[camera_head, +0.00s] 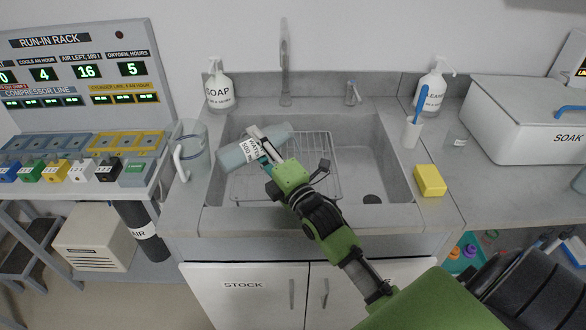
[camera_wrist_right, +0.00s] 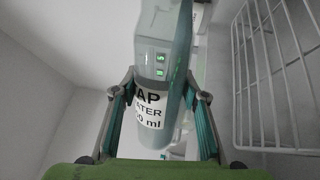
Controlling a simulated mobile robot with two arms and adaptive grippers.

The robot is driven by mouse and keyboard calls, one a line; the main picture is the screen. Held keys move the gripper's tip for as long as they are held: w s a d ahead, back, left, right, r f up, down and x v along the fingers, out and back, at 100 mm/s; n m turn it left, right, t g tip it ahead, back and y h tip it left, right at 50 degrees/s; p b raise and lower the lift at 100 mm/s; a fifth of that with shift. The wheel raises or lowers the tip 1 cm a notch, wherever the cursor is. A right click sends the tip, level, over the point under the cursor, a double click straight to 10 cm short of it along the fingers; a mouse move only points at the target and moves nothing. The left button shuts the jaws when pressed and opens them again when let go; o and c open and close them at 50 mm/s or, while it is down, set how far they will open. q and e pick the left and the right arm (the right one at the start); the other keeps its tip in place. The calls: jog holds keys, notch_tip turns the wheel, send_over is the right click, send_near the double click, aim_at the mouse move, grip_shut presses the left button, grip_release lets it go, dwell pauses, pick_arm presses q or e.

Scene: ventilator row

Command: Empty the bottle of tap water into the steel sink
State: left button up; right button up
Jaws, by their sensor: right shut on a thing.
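The bottle of tap water (camera_head: 232,156) is pale blue-grey, with a white label reading "WATER 500 ml". It lies tipped over, close to level, above the left part of the steel sink (camera_head: 357,150). My right gripper (camera_head: 264,145) is shut around its middle; the fingers hide part of it. In the right wrist view the bottle (camera_wrist_right: 160,40) sits between both fingers of the gripper (camera_wrist_right: 160,88), its label facing the camera. I cannot tell which end is the mouth or whether water is flowing. My left gripper is not in view.
A wire rack (camera_head: 318,142) stands in the sink, with a dark drain (camera_head: 371,198) to its right. A tall tap (camera_head: 285,75) rises behind. A clear jug (camera_head: 190,150) stands at the left rim, a soap bottle (camera_head: 219,88) behind, a yellow sponge (camera_head: 430,180) at right.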

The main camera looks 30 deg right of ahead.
jog(key=shift+d+f+m+h+p, duration=0.15)
jog(key=shift+m+p, duration=0.3)
jog(key=shift+m, duration=0.45)
jog(key=shift+d+r+m+h+p, duration=0.2)
jog(key=shift+m+p, duration=0.25)
jog(key=shift+m, duration=0.45)
dwell(4.4)
